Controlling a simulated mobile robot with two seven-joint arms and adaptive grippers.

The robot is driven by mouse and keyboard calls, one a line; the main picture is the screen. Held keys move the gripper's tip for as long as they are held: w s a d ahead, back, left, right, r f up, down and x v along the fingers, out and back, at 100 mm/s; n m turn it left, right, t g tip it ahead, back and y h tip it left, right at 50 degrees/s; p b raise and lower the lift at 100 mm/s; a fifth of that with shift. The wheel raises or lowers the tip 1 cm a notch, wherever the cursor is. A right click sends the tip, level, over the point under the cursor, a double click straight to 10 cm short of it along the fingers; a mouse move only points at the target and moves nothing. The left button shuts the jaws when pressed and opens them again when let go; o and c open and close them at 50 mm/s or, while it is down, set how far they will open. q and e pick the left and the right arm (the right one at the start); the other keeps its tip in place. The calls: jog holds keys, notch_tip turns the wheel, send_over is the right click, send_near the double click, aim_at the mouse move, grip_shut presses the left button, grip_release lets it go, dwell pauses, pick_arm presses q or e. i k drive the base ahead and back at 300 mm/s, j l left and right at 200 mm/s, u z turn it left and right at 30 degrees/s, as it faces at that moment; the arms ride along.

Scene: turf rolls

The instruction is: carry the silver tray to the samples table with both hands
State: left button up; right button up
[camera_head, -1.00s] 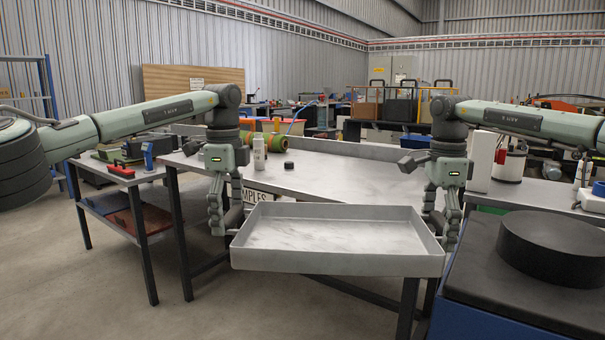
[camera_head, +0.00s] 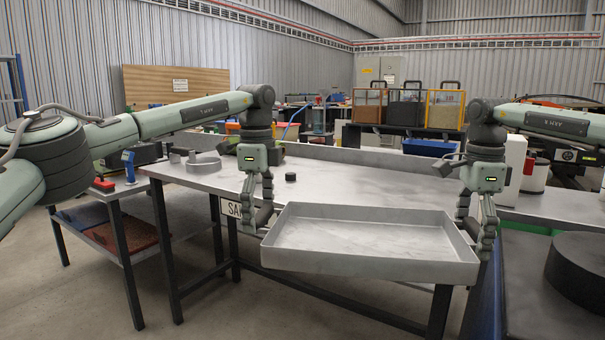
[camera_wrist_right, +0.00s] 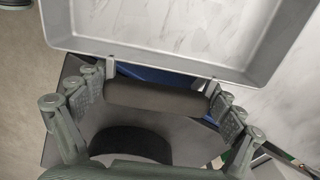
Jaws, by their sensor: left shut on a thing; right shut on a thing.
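The silver tray (camera_head: 370,238) is empty and held roughly level between my two grippers, in front of the samples table (camera_head: 215,178). My left gripper (camera_head: 256,222) is shut at the tray's left end. My right gripper (camera_head: 482,240) is shut at its right end. In the right wrist view the tray (camera_wrist_right: 180,62) fills the top, and its dark handle bar (camera_wrist_right: 155,97) lies between the fingers of my right gripper (camera_wrist_right: 160,100). The left handle is mostly hidden by the fingers. The samples table carries a partly hidden sign at its front edge.
A small black puck (camera_head: 291,177) and a grey ring-shaped item (camera_head: 196,164) stand on the samples table. The table's middle is clear. A lower side table (camera_head: 100,215) stands at left. A black round block (camera_head: 578,272) sits on a dark surface at right.

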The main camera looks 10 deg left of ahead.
aim_at(376, 199)
jog(key=i+j+z, duration=0.35)
jog(key=i+j, duration=0.25)
jog(key=i+j+z, duration=0.2)
jog(key=j, duration=0.25)
jog(key=i+j+z, duration=0.15)
jog(key=i+j, duration=0.15)
jog(key=j, duration=0.15)
